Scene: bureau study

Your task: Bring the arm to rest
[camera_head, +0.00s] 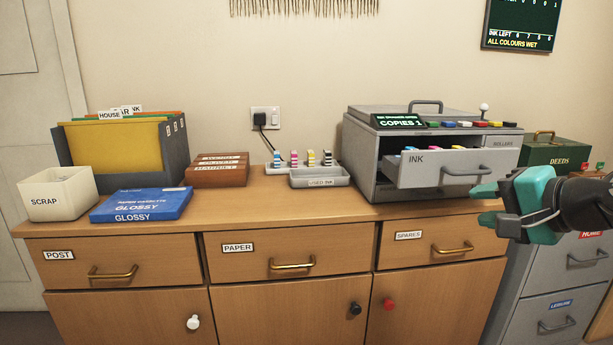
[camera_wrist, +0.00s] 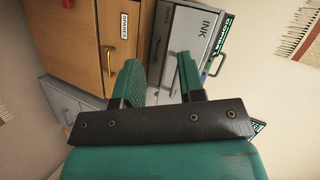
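My gripper (camera_head: 484,204) is at the right of the head view, in front of the grey printer (camera_head: 384,160) and a little below its INK drawer (camera_head: 455,168). In the wrist view my gripper (camera_wrist: 158,80) shows two green fingers standing apart with nothing between them. The INK drawer is pulled out, and coloured cartridges show inside it. It also shows in the wrist view (camera_wrist: 196,35), beyond the fingers. My arm reaches in from the right edge of the head view.
The wooden sideboard (camera_head: 275,196) carries a scrap bin (camera_head: 56,203), a blue paper cassette (camera_head: 142,204), a file box (camera_head: 175,155), a wooden box (camera_head: 217,172) and a used-ink tray (camera_head: 320,183). A grey filing cabinet (camera_head: 555,280) stands at right, below my arm. A green deeds box (camera_head: 553,151) is behind.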

